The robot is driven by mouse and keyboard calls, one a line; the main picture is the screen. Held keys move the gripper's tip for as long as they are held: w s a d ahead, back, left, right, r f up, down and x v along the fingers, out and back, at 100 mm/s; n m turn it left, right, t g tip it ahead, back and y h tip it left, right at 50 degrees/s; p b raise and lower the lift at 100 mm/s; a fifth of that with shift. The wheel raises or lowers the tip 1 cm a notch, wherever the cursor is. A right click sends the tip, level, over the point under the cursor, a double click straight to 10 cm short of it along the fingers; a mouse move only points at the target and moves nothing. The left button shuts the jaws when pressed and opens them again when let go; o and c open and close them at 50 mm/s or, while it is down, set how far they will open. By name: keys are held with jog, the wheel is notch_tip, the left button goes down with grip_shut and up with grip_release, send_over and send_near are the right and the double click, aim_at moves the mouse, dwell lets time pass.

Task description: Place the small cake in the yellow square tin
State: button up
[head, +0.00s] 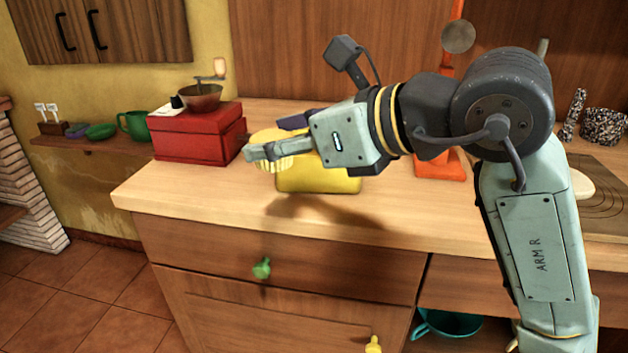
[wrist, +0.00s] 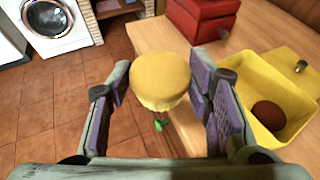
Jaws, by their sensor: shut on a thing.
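The small cake (wrist: 160,80), yellow with a smooth round top and a ridged paper-like side, is between the fingers of my gripper (wrist: 158,88). My gripper is shut on it and holds it above the counter's front area. In the head view the cake (head: 277,163) is partly hidden behind my gripper (head: 262,150). The yellow square tin (head: 318,182) stands on the counter, partly hidden behind my gripper and the cake. In the wrist view the tin (wrist: 293,128) is open, to the right of the cake, with a brown round thing (wrist: 268,114) inside.
A red box (head: 190,140) with a coffee grinder (head: 203,97) on top stands left on the wooden counter (head: 170,190). An orange item (head: 440,166) stands right of the tin. The counter's front edge is close, with drawers below. Bare counter lies in front of the tin.

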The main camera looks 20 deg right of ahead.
jog(key=s+d+m+t+h, duration=0.1)
jog(key=s+d+m+h, duration=0.2)
jog(key=d, duration=0.7)
jog(key=p, duration=0.3)
send_near(304, 131)
jog(key=w+a+r, duration=0.2)
jog(key=w+a, duration=0.1)
jog(key=a, duration=0.2)
notch_tip(304, 131, down, 3)
jog(key=shift+a+f, duration=0.1)
jog(key=shift+f+b, duration=0.4)
jog(key=shift+f, duration=0.2)
jog(key=o, duration=1.1)
jog(key=shift+o, duration=0.2)
